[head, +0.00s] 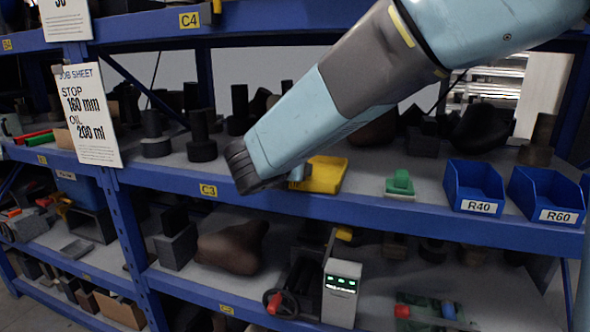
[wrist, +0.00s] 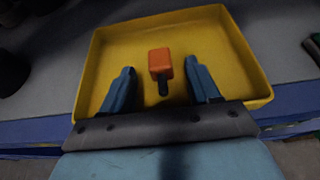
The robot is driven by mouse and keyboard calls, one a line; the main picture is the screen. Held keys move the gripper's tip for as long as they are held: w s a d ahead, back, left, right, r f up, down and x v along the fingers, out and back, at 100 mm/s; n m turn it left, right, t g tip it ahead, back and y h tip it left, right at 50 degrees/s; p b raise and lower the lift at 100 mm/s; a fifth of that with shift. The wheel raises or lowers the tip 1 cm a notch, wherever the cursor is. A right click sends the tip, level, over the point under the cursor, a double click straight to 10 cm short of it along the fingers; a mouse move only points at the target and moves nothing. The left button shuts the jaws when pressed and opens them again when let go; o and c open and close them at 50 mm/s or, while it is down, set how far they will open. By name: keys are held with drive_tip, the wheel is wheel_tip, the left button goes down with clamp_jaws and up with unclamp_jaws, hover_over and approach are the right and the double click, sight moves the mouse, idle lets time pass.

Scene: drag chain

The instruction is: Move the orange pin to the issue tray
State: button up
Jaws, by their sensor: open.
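The orange pin (wrist: 160,62) has a blocky orange head and a short dark shaft that points toward my gripper. It lies in a shallow yellow tray (wrist: 110,47), with bare tray floor around it. My gripper (wrist: 157,74) is open over the tray, one blue finger on each side of the pin. The fingers look apart from it. In the head view the yellow tray (head: 328,174) sits on the middle shelf by the C3 label, partly behind my arm; the pin is hidden there. No tray marked as the issue tray can be read.
On the same shelf, right of the tray, are a green block (head: 400,183), a blue bin marked R40 (head: 474,184) and one marked R60 (head: 549,193). Dark cylinders (head: 201,140) stand to the left. A blue shelf upright (head: 127,232) rises at left.

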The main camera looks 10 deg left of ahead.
drive_tip(key=v, duration=0.8)
drive_tip(key=shift+s, duration=0.4)
drive_tip(key=shift+r, duration=0.1)
drive_tip(key=d+m+g+h, duration=0.3)
drive_tip(key=d+m+g, duration=0.3)
drive_tip(key=d+m, duration=1.5)
drive_tip(key=s+d+f+m+g+y, duration=0.1)
drive_tip(key=s+d+m+y, duration=0.1)
drive_tip(key=s+d+m, duration=0.4)
drive_tip(key=s+d+f+m+y, duration=0.2)
drive_tip(key=s+d+m, duration=0.4)
drive_tip(key=d, duration=0.7)
drive_tip(key=shift+d+m+g, duration=0.25)
drive_tip(key=shift+m+g, duration=0.15)
drive_tip(key=shift+m, duration=0.6)
drive_tip(key=shift+f, duration=0.1)
